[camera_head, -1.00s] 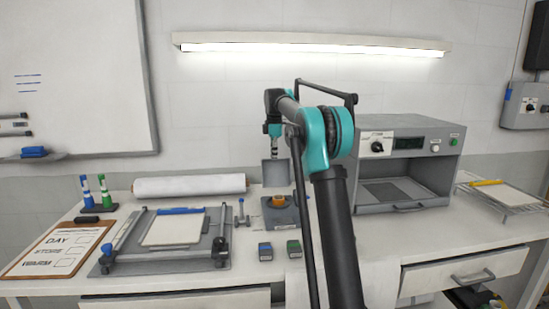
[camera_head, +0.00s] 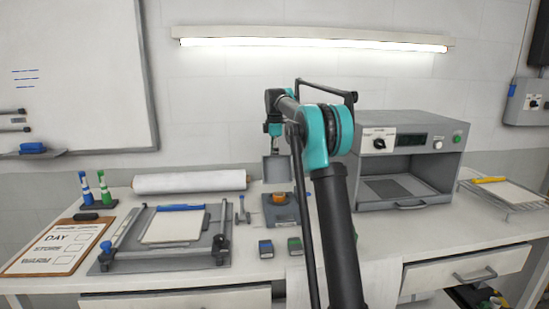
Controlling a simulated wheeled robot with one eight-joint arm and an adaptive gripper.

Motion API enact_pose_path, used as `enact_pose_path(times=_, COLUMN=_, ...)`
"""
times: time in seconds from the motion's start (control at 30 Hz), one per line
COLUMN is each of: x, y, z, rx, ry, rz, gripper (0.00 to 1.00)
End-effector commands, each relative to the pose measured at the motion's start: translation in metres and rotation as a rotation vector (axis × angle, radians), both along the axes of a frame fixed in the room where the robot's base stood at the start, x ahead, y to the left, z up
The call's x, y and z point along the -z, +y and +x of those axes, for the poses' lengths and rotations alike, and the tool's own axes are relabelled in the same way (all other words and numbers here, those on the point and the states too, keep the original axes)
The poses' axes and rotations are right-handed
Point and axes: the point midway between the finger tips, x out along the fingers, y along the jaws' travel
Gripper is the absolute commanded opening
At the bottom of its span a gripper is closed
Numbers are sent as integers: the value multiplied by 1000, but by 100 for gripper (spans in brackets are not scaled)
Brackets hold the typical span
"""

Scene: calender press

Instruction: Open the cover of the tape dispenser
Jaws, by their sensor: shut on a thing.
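The tape dispenser (camera_head: 283,213) stands on the bench near the middle, a grey base with an orange roll (camera_head: 279,198) in it. Its grey cover (camera_head: 277,169) stands up, raised above the roll at the back of the base. My gripper (camera_head: 275,149) is at the top edge of the cover, small in the head view, and shut on the cover. The fingertips are too small to see clearly. My arm hides the right side of the dispenser.
A grey oven-like unit (camera_head: 410,150) stands close to the right of my arm. A white roll (camera_head: 190,183) lies to the left, behind a grey press board (camera_head: 120,262).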

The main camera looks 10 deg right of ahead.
Motion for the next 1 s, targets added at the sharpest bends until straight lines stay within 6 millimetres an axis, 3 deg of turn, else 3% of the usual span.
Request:
enact_pose_path(times=0.17, x=-18, y=0, z=0, rx=0, ry=-2, rz=0, gripper=31)
enact_pose_path(times=0.6, x=-99, y=0, z=-6, rx=0, ry=-2, rz=0, gripper=31)
enact_pose_path(times=0.8, x=-116, y=0, z=-7, rx=0, ry=-2, rz=0, gripper=31)
enact_pose_path(times=1.0, x=-120, y=0, z=-8, rx=0, ry=-2, rz=0, gripper=31)
